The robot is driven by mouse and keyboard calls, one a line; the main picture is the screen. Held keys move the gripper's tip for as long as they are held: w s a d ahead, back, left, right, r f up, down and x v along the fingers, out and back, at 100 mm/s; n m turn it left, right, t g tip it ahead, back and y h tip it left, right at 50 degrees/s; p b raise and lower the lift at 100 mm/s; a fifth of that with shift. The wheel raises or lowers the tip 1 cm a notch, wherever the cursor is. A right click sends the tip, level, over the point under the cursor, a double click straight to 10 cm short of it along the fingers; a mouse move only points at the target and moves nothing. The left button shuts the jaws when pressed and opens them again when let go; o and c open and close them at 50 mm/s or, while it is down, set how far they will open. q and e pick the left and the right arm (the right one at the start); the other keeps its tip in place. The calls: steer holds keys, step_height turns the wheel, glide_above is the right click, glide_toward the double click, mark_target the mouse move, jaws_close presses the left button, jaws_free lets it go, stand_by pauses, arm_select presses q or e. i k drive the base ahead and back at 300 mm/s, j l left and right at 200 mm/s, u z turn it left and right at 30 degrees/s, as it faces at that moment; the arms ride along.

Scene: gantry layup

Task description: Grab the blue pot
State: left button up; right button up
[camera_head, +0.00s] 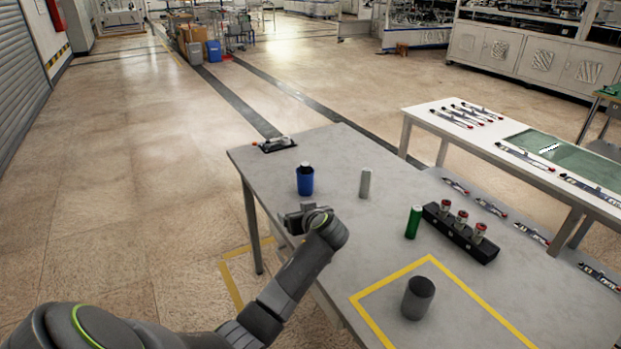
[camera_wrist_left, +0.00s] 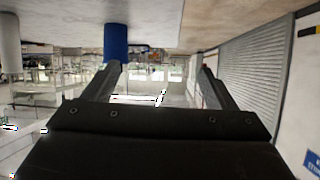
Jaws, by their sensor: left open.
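The blue pot (camera_head: 305,184) stands upright near the left edge of the grey table, with a dark object showing at its top. My left gripper (camera_head: 303,216) is just on the near side of the pot, low over the table edge. In the left wrist view, which appears upside down, the open fingers (camera_wrist_left: 160,70) have empty space between them. The blue pot (camera_wrist_left: 117,42) shows there beyond the left-hand finger, off centre from the gap. Whether that finger touches it is not clear. My right gripper is in neither view.
A white cylinder (camera_head: 365,184) stands right of the pot. A green cylinder (camera_head: 413,222) and a black rack (camera_head: 461,235) with red-topped items stand further right. A dark grey cup (camera_head: 417,298) sits inside a yellow outline. A small device (camera_head: 274,145) lies at the far corner.

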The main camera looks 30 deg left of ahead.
mark_target(305, 182)
steer(key=i+j, duration=0.4)
steer(key=i+j+z, duration=0.1)
steer(key=j, duration=0.25)
steer(key=i+j, duration=0.1)
steer(key=j, duration=0.2)
steer(key=z, duration=0.05)
